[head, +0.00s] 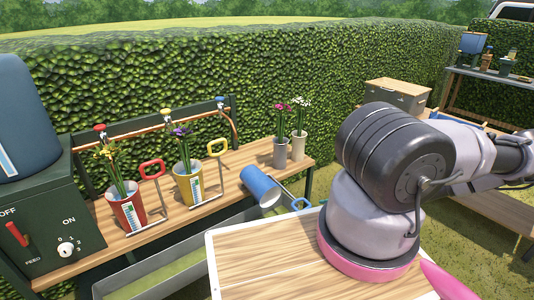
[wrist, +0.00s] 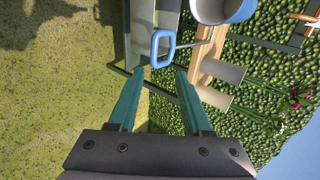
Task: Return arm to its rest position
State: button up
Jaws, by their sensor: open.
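My gripper (wrist: 158,76) shows in the wrist view as two teal fingers spread apart with nothing between them. Past the fingertips a blue handle (wrist: 163,50) hangs over the edge of the bench, apart from the fingers as far as I can tell. In the head view my arm (head: 375,225) is folded at the right, above a light wooden top.
A blue cup (head: 262,187) leans tilted at the bench (head: 232,166), near the red pot (head: 129,211) and yellow pot (head: 188,186) of flowers. A grey trough (head: 170,272) lies below.

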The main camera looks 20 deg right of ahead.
jog(key=shift+d, duration=0.1)
jog(key=s+d+r+n+g+h, duration=0.1)
jog(key=d+r+n+g, duration=0.55)
jog(key=r, duration=0.75)
jog(key=w+a+r+n+h, duration=0.1)
jog(key=w+a+r+h, duration=0.1)
jog(key=r, duration=0.9)
jog(key=w+a+r+h, duration=0.1)
jog(key=w+r+h, duration=0.1)
jog(key=r, duration=0.9)
jog(key=s+a+r+t, duration=0.1)
jog(key=s+a+r, duration=0.2)
jog(key=a+r, duration=1.1)
jog(key=s+a+r+n+t+y, duration=0.2)
jog(key=s+a+r+y, duration=0.1)
jog(key=s+a+r, duration=0.7)
notch_tip(320, 180, up, 3)
jog(key=shift+s+f+t, duration=0.15)
jog(key=shift+s+t, duration=0.2)
jog(key=shift+s, duration=0.5)
